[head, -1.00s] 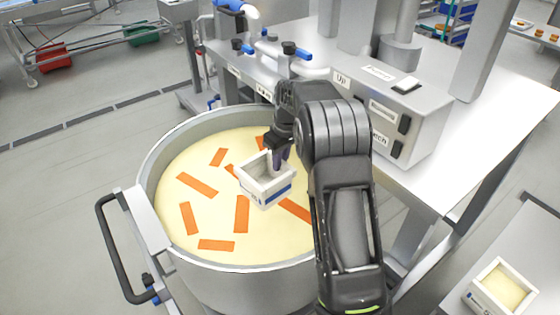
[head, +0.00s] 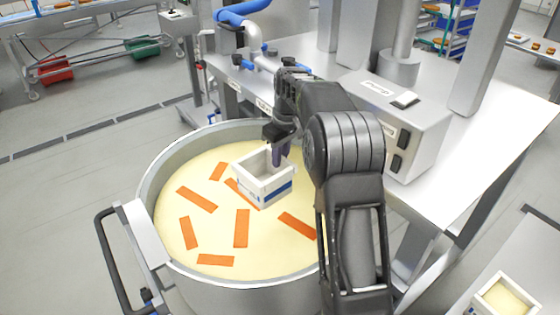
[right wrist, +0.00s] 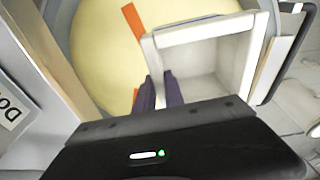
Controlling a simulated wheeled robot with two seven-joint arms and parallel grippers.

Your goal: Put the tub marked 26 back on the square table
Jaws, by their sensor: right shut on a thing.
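My right gripper (head: 277,158) is shut on the wall of a small white square tub (head: 266,192) with a blue band. The tub is empty inside and hangs above the large round vat (head: 151,190). It also shows in the right wrist view (right wrist: 215,62), with the dark fingers (right wrist: 164,92) on its near wall. Its number cannot be read. A second white tub (head: 505,297), holding something pale yellow, stands on a grey table (head: 520,252) at the lower right. I cannot tell if this is the square table. My left gripper is not in view.
The vat holds pale yellow contents with several orange strips (head: 197,199). A metal bench (head: 470,170) with a control box (head: 395,125) stands behind it to the right. Blue-handled pipes (head: 255,50) rise behind the vat. A black handle (head: 118,262) sticks out at its left.

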